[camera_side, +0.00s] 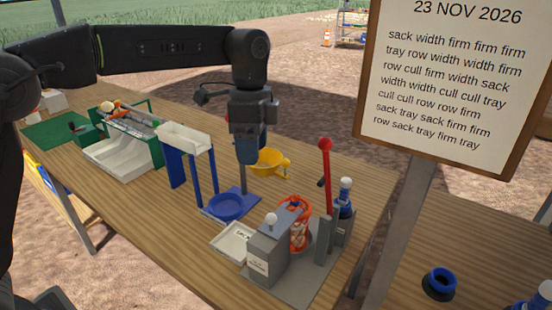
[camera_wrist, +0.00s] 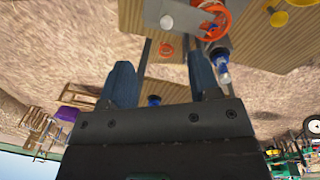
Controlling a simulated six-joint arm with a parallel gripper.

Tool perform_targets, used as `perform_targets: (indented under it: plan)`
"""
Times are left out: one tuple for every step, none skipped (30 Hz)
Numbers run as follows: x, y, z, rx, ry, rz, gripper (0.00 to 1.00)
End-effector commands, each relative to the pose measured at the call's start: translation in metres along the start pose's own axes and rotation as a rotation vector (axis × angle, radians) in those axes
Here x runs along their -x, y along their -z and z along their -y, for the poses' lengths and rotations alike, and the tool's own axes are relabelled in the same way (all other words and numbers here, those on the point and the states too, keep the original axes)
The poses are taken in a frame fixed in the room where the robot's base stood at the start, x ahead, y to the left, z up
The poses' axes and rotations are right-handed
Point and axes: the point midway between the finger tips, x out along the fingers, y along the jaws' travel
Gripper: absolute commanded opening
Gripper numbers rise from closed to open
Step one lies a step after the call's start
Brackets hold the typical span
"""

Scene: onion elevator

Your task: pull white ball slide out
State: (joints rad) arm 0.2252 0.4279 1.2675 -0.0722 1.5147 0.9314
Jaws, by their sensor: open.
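A white ball knob (camera_side: 271,218) stands on top of a grey box (camera_side: 268,257) with a small label, at the front of the table. The ball also shows at the top of the wrist view (camera_wrist: 167,21). My gripper (camera_side: 250,160) points down above the middle of the table, behind and to the left of the ball, and apart from it. In the wrist view its two blue fingers (camera_wrist: 163,75) are spread with nothing between them. The ball lies beyond the fingertips in that view.
Beside the grey box stand an orange basket (camera_side: 300,236), a red lever (camera_side: 326,165) and a white-topped blue knob (camera_side: 345,190). A blue dish (camera_side: 225,207), yellow funnel (camera_side: 270,163) and white tray (camera_side: 235,241) lie near. A chute on blue posts (camera_side: 184,138) stands left.

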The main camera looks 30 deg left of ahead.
Motion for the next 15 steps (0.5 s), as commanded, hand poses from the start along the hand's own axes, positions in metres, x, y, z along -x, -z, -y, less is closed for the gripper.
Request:
perform_targets:
  plan:
    - [-0.010, 0.013, 0.007, -0.054, -0.026, 0.016, 0.56]
    - [-0.014, 0.018, 0.009, -0.084, -0.039, 0.023, 0.56]
    - [-0.020, 0.024, 0.012, -0.120, -0.054, 0.031, 0.56]
    - [-0.023, 0.028, 0.014, -0.143, -0.064, 0.036, 0.56]
    - [-0.026, 0.032, 0.015, -0.163, -0.072, 0.039, 0.56]
    - [-0.029, 0.035, 0.017, -0.185, -0.082, 0.043, 0.56]
    - [-0.031, 0.037, 0.017, -0.197, -0.088, 0.046, 0.56]
    - [-0.033, 0.039, 0.018, -0.207, -0.092, 0.047, 0.56]
    - [-0.035, 0.040, 0.018, -0.217, -0.095, 0.048, 0.56]
    - [-0.036, 0.041, 0.019, -0.221, -0.097, 0.049, 0.56]
    - [-0.038, 0.041, 0.019, -0.223, -0.099, 0.050, 0.56]
    - [-0.040, 0.041, 0.018, -0.224, -0.100, 0.050, 0.56]
    - [-0.043, 0.041, 0.018, -0.224, -0.101, 0.051, 0.56]
    - [-0.046, 0.041, 0.018, -0.224, -0.101, 0.051, 0.56]
    - [-0.051, 0.040, 0.017, -0.223, -0.101, 0.051, 0.56]
